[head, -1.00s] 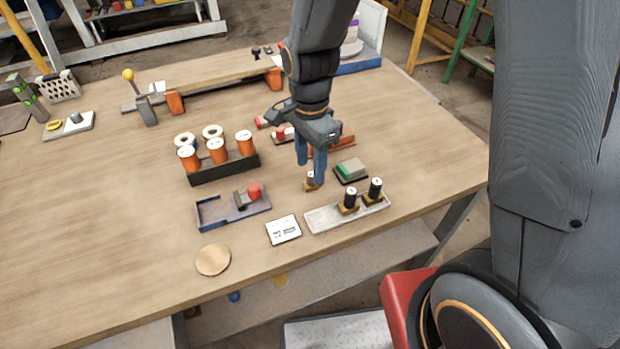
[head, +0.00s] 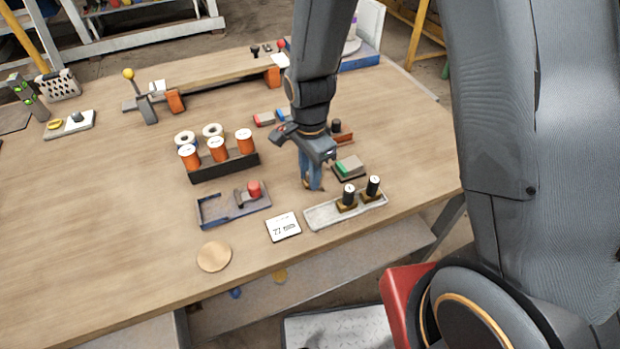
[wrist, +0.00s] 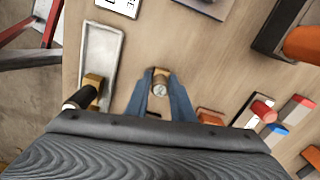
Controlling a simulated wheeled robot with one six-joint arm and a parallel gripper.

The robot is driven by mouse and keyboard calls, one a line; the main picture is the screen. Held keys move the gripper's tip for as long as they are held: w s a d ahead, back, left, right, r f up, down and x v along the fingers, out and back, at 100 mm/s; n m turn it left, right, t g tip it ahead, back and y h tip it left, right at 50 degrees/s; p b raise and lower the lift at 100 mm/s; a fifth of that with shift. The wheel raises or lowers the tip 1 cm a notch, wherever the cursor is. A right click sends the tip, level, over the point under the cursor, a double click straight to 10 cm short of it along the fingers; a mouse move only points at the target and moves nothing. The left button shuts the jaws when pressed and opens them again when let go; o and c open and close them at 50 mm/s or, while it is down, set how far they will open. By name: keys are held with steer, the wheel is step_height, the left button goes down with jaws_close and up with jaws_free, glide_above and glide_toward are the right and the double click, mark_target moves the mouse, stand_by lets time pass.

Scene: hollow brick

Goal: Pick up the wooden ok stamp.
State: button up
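A small stamp with a wooden-coloured base (wrist: 161,74) and a pale round top stands on the table between the fingertips of my gripper (wrist: 160,92) in the wrist view. The two blue fingers lie on either side of the stamp, with a narrow gap appearing beside its top. In the head view my gripper (head: 312,184) points down just behind the left part of the grey tray, and its fingers hide nearly all of this stamp. The marking on the stamp's top is too small to read.
The grey tray (head: 322,216) holds two black-handled stamps (head: 348,196) close to my gripper. A green-and-grey pad (head: 350,167) lies to the right. A white card (head: 284,227), a blue-grey fixture (head: 217,211) and a black rack of orange spools (head: 225,168) stand to the left.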

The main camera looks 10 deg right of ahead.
jaws_close()
steer(key=shift+r+b, duration=0.7)
steer(key=shift+r, duration=4.3)
steer(key=shift+c, duration=0.2)
jaws_free()
steer(key=c, duration=0.3)
steer(key=shift+o, duration=0.7)
steer(key=shift+c, duration=0.4)
